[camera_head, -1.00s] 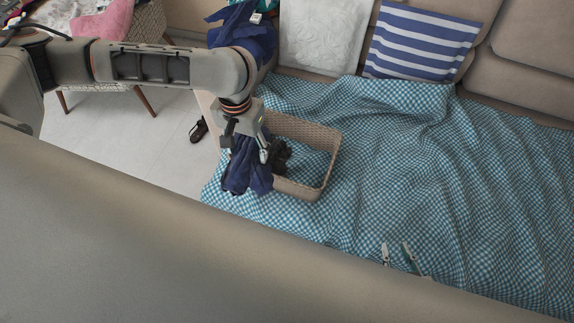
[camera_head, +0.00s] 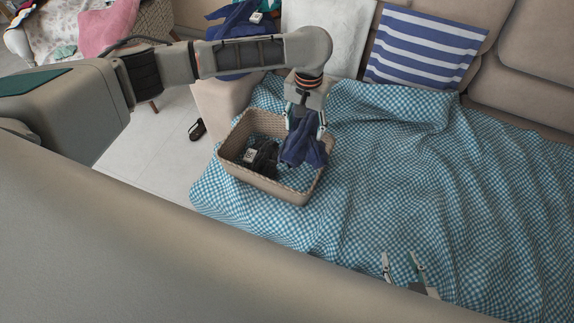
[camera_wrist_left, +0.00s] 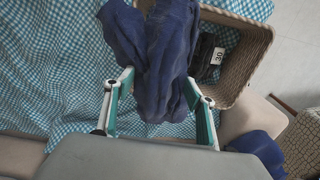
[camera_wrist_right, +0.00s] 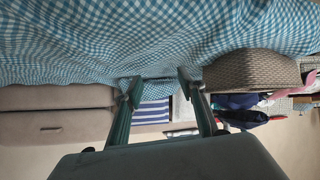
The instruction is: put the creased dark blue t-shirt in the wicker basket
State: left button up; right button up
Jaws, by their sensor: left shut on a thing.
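The dark blue t-shirt (camera_head: 303,150) hangs crumpled from my left gripper (camera_head: 306,127), at the right side of the wicker basket (camera_head: 262,185). In the left wrist view the shirt (camera_wrist_left: 160,60) is bunched between the fingers, and the basket rim (camera_wrist_left: 245,22) is beside it. I cannot tell whether the shirt's lower end touches the rim. A black folded item (camera_head: 262,157) with a white "30" label lies in the basket. My right gripper (camera_head: 400,262) is open and empty above the checked cover, low in the head view.
A blue-white checked cover (camera_head: 420,170) drapes the sofa, with wide free room right of the basket. Another dark blue garment (camera_head: 232,60) lies on the sofa arm. A striped cushion (camera_head: 425,45) leans at the back. A dark sandal (camera_head: 197,130) lies on the floor.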

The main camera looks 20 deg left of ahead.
pick_arm(q)
jog(key=f+b, duration=0.7)
jog(key=f, duration=1.2)
jog(key=shift+s+f+b, duration=0.1)
jog(key=shift+s+b, duration=0.1)
jog(key=shift+b, duration=0.15)
jog(key=shift+w+f, duration=0.1)
jog(key=shift+f, duration=0.05)
jog(key=shift+w+r, duration=0.1)
jog(key=shift+r, duration=0.2)
pick_arm(e)
jog(key=f, duration=0.1)
jog(key=w+f, duration=0.1)
jog(key=f, duration=0.1)
jog(key=shift+w+a+f+n, duration=0.1)
jog(key=shift+f+n, duration=0.05)
jog(key=shift+n, duration=0.15)
pick_arm(q)
jog(key=shift+f, duration=0.65)
pick_arm(e)
jog(key=shift+d+f, duration=0.15)
jog(key=shift+d, duration=0.15)
pick_arm(q)
jog(key=o, duration=0.9)
